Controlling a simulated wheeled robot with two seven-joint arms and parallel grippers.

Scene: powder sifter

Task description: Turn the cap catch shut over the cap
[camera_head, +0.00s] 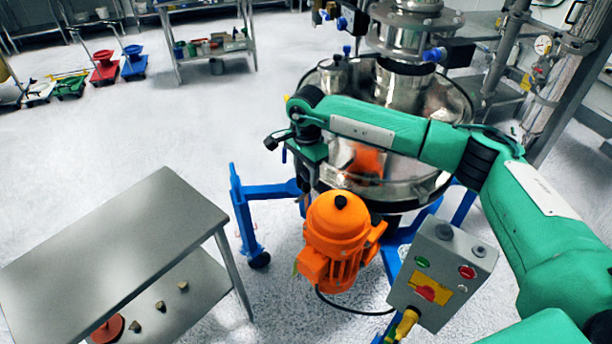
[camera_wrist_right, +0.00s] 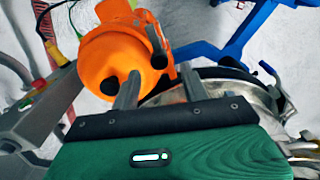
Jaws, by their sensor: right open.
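The round metal sifter (camera_head: 455,105) stands at centre right. I cannot clearly pick out the cap or its catch; my right arm covers part of the sifter's lid. A small capped metal port (camera_head: 337,72) stands on the lid's far left side. My right gripper (camera_head: 306,172) points down at the sifter's left edge, above the orange motor (camera_head: 337,215). In the right wrist view its two fingers (camera_wrist_right: 160,88) are apart with nothing held between them. A dark rod-like part (camera_wrist_right: 156,47) lies just beyond the fingertips, in front of the motor. My left gripper is not in view.
A grey control box (camera_head: 440,272) stands at the front right of the motor. A blue frame (camera_head: 241,210) on castors carries the sifter. A steel table (camera_head: 110,245) is at lower left. Pipes and a gauge (camera_head: 542,45) are at right. Open floor lies at left.

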